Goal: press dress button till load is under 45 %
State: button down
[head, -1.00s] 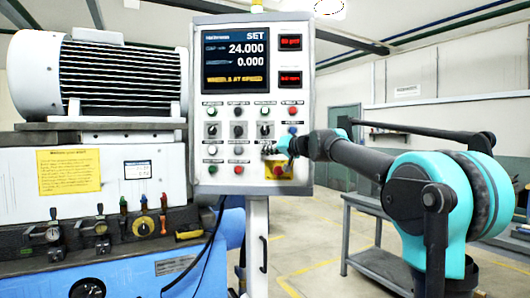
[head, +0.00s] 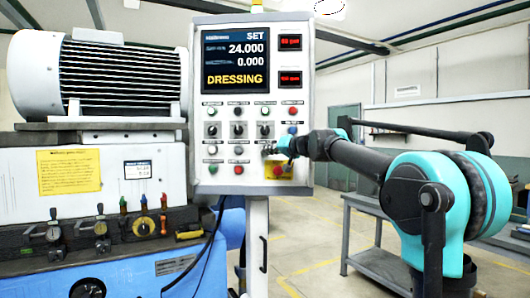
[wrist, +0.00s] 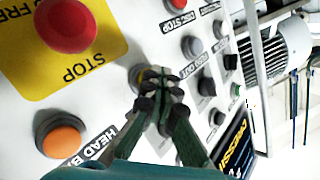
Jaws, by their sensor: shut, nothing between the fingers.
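The control panel (head: 225,100) stands upright in the head view, its screen (head: 235,62) reading SET, 24.000, 0.000 and DRESSING in orange. Two small red readouts (head: 290,44) sit right of the screen; their figures are too small to read surely. My gripper (head: 270,151) is shut and empty, its tips at the lower right of the panel. In the wrist view my gripper (wrist: 160,85) has its tips against a round button (wrist: 139,74), which they mostly cover. I cannot read that button's label or tell how far it is pressed.
A red stop button (wrist: 68,22) on a yellow plate and an orange button (wrist: 62,136) sit close to the tips. Other knobs and buttons line the panel. The grinder (head: 90,165) with its motor stands left. A grey bench (head: 370,225) stands behind my arm.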

jog(key=shift+s, duration=0.8)
jog(key=shift+s, duration=0.1)
jog(key=s, duration=0.4)
jog(key=shift+s, duration=0.4)
jog(key=shift+d, duration=0.1)
jog(key=s+d+f+g+h, duration=0.15)
jog(key=s+d+f, duration=0.3)
jog(key=f, duration=0.65)
jog(key=s+d+f+g+h, duration=0.1)
jog(key=s+d+f+h, duration=0.3)
jog(key=f, duration=0.7)
jog(key=s+d+f+g+y, duration=0.1)
jog(key=s+d+f+g, duration=0.15)
jog(key=s+f, duration=0.6)
jog(key=s+d+f+h, duration=0.2)
jog(key=s+d+f, duration=0.3)
jog(key=f, duration=0.3)
jog(key=s+d+f+m+g+h, duration=0.1)
jog(key=s+d+f+h, duration=0.2)
jog(key=s+d+f, duration=0.3)
jog(key=s+d+f+g+h, duration=0.1)
jog(key=s+d+f+h, duration=0.1)
jog(key=s+d+f, duration=0.4)
notch_tip(320, 180, down, 5)
jog(key=shift+s+f+m, duration=0.1)
jog(key=shift+s+m, duration=0.3)
jog(key=shift+s, duration=0.65)
